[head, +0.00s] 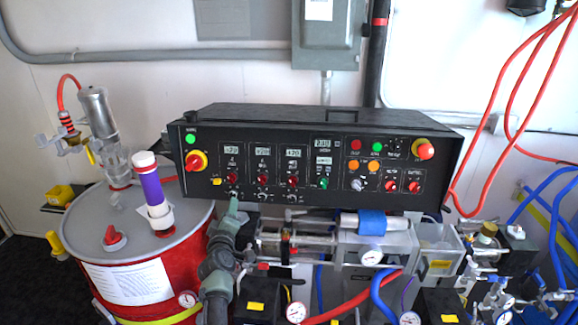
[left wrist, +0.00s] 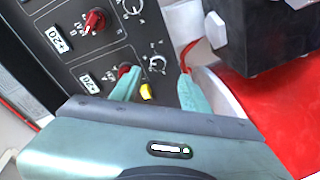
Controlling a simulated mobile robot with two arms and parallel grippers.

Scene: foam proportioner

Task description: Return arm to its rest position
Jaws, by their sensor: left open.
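My left gripper (head: 234,205) is in front of the lower left part of the black control panel (head: 300,185), below its row of red knobs. In the left wrist view, the same gripper (left wrist: 157,80) has its two green fingers spread apart with nothing held between them. One finger overlaps a red knob (left wrist: 124,68) on the panel; whether it touches cannot be told. The other finger lies just off the panel's edge. My left arm (head: 218,265) rises from the bottom of the head view. My right gripper is not in view.
A red drum (head: 180,245) with a grey lid stands left of the panel, carrying a purple-banded cylinder (head: 153,188). Pumps, gauges and hoses crowd below the panel. Red hoses (head: 508,120) hang at the right. A grey electrical box (head: 328,35) is on the wall.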

